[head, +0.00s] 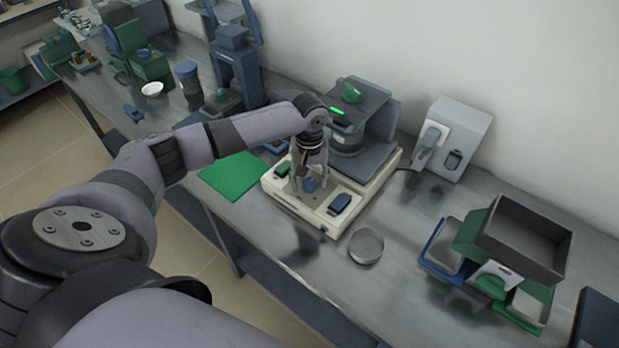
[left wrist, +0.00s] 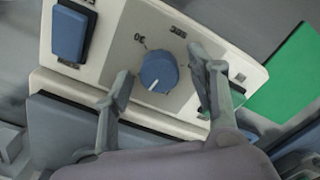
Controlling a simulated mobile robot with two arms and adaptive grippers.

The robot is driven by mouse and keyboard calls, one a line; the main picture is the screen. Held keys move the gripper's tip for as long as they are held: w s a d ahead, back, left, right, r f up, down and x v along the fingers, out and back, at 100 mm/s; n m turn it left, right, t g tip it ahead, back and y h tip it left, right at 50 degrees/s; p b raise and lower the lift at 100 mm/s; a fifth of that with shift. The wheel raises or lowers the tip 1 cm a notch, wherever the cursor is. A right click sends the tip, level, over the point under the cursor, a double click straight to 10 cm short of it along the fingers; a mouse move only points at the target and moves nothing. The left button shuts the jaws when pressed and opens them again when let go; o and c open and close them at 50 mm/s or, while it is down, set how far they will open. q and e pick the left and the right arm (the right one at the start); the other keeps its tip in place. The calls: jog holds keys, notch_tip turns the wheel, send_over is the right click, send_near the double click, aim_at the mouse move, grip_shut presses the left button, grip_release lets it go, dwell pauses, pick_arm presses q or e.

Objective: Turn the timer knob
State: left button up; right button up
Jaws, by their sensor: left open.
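The timer knob (left wrist: 159,71) is a round blue dial with a white pointer line, set on the grey panel of a cream machine base (head: 284,200). In the head view the knob (head: 310,185) shows just below my left gripper (head: 309,180). In the left wrist view my left gripper (left wrist: 160,82) is open, with one finger on each side of the knob. A gap shows between each finger and the knob in that view; contact cannot be told. My right gripper is not in view.
A blue switch (head: 340,203) and a green switch (head: 283,168) flank the knob. A green mat (head: 231,175) lies left of the machine. A round metal dish (head: 366,246) stands in front. A grey open tray (head: 514,240) sits at the right. A white dispenser (head: 455,135) stands behind.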

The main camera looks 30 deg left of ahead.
pick_arm(q)
jog(key=shift+c, duration=0.5)
jog(key=c, duration=1.1)
jog(key=shift+o, duration=0.2)
jog(key=m+p, duration=0.2)
jog(key=p, duration=0.1)
jog(key=shift+r, duration=0.2)
jog(key=shift+m+p, duration=0.65)
jog(key=shift+m, duration=0.55)
jog(key=shift+f+m+p, duration=0.15)
jog(key=shift+m+p, duration=0.3)
jog(key=shift+m, duration=0.35)
